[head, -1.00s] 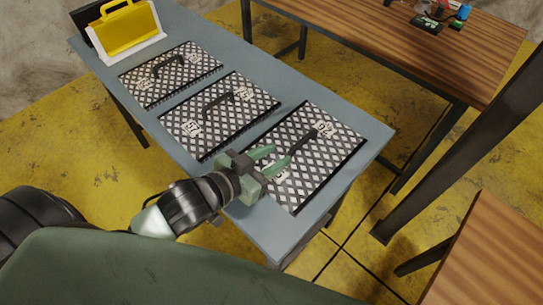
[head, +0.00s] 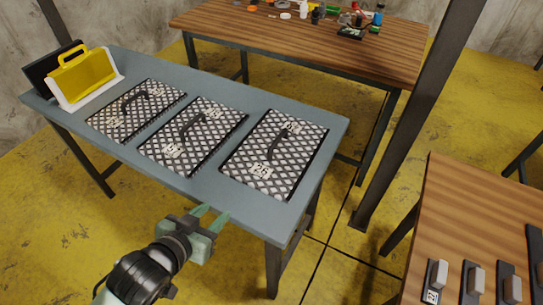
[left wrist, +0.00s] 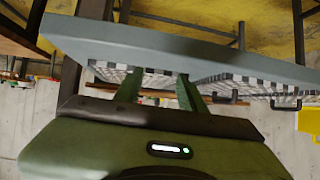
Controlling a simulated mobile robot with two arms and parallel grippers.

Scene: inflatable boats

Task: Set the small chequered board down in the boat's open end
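Three flat chequered boards with black handles and white number labels lie on a blue-grey table: a left board (head: 136,110), a middle board (head: 193,136) and a right board (head: 273,155). The left one looks smallest. My left gripper (head: 210,217) is open and empty, off the table's near edge, below the middle and right boards. In the left wrist view its green fingers (left wrist: 158,92) stand apart with nothing between them, and the table edge (left wrist: 180,45) crosses just beyond. No boat is in view. My right gripper is not in view.
A yellow case (head: 82,75) with a white and a black panel stands at the table's left end. A wooden table (head: 300,38) with small items is behind. A dark post (head: 410,110) rises between. Yellow floor lies open.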

